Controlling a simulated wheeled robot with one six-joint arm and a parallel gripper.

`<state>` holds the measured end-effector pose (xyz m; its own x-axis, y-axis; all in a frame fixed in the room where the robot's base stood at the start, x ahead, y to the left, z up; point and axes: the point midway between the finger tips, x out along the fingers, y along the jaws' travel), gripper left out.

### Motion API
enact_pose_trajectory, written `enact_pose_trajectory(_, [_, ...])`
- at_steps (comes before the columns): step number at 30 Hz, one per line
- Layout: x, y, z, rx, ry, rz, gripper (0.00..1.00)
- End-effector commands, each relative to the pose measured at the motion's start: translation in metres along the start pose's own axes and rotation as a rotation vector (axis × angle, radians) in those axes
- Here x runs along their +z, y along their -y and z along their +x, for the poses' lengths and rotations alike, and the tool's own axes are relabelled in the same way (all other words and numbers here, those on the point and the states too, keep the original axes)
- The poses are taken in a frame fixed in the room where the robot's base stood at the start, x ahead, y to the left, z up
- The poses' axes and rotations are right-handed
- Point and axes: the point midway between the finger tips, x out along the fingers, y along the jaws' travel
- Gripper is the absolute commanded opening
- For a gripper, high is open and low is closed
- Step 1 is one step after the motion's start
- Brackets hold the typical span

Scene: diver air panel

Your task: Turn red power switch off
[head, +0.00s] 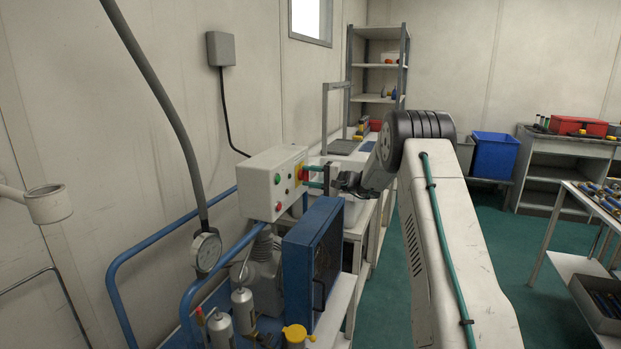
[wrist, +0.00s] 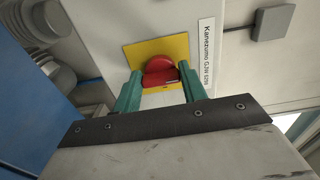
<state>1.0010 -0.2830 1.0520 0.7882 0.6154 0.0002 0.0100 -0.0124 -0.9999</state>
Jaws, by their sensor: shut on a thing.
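The red power switch (wrist: 159,65) sits on a yellow plate (wrist: 140,55) on the front of a pale control box. In the wrist view its red knob lies between the green fingers of my gripper (wrist: 161,82), which are shut on it. In the head view the control box (head: 258,185) stands left of centre, and my gripper (head: 308,176) reaches it from the right. The switch is small there and partly hidden by the fingers.
A blue boxed unit (head: 312,250) stands just below my gripper. A pressure gauge (head: 206,251) hangs on a hose at the left, beside blue rails (head: 165,245). A shelf rack (head: 378,70) stands behind.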

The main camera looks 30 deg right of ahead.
Motion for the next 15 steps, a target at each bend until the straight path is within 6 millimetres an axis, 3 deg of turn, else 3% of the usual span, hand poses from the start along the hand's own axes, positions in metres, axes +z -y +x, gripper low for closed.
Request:
enact_pose_trajectory(1, [-0.0006, -0.0017, -0.0016, 0.002, -0.002, 0.001, 0.19])
enact_pose_trajectory(2, [-0.0006, -0.0017, -0.0016, 0.002, -0.002, 0.001, 0.45])
enact_pose_trajectory(4, [-0.0006, -0.0016, -0.0016, 0.002, -0.002, 0.001, 0.64])
enact_pose_trajectory(15, [-0.0007, -0.0006, -0.0069, 0.001, -0.002, 0.001, 0.64])
